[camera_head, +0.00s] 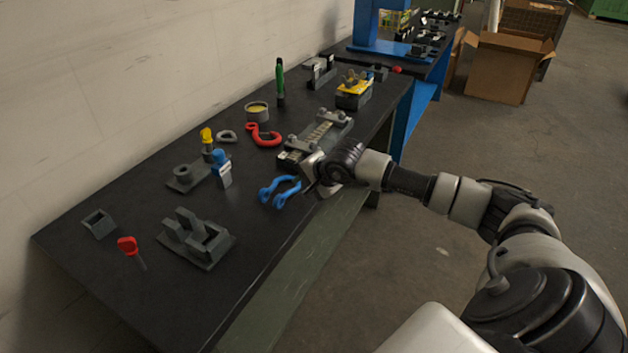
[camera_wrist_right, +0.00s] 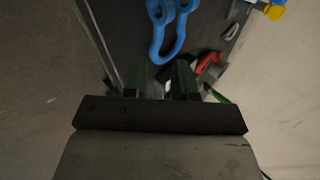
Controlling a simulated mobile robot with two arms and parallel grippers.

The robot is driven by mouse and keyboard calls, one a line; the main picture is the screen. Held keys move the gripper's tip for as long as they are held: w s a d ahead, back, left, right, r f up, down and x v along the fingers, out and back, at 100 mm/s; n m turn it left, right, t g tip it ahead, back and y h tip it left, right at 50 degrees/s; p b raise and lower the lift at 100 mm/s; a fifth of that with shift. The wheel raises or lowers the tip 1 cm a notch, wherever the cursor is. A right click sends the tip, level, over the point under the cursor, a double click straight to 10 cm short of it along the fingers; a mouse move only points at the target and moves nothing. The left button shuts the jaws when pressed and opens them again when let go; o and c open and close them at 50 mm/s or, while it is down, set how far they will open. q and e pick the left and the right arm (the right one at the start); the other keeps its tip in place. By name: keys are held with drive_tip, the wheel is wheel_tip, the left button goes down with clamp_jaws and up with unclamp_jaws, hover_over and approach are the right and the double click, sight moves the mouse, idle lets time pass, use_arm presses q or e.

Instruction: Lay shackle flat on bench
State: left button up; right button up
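The blue shackle (camera_head: 279,191) is near the front edge of the black bench (camera_head: 130,240), in the middle of the head view. It appears to lie flat on the bench top, its rounded end toward my right gripper. My right gripper (camera_head: 309,184) is just right of it, low over the bench edge. In the right wrist view the shackle (camera_wrist_right: 170,38) is beyond the two dark green fingers (camera_wrist_right: 160,80). The fingers stand apart with an empty gap, and the shackle's bow is just past their tips. Whether they touch it is unclear. My left gripper is not in view.
A red hook (camera_head: 263,136), a grey ring (camera_head: 227,136) and a yellow-filled tin (camera_head: 257,110) are behind the shackle. A grey fixture (camera_head: 196,240) is nearer the front. Bare bench surrounds the shackle's left side.

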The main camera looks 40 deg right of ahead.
drive_tip(key=v, duration=0.5)
drive_tip(key=shift+b, duration=0.3)
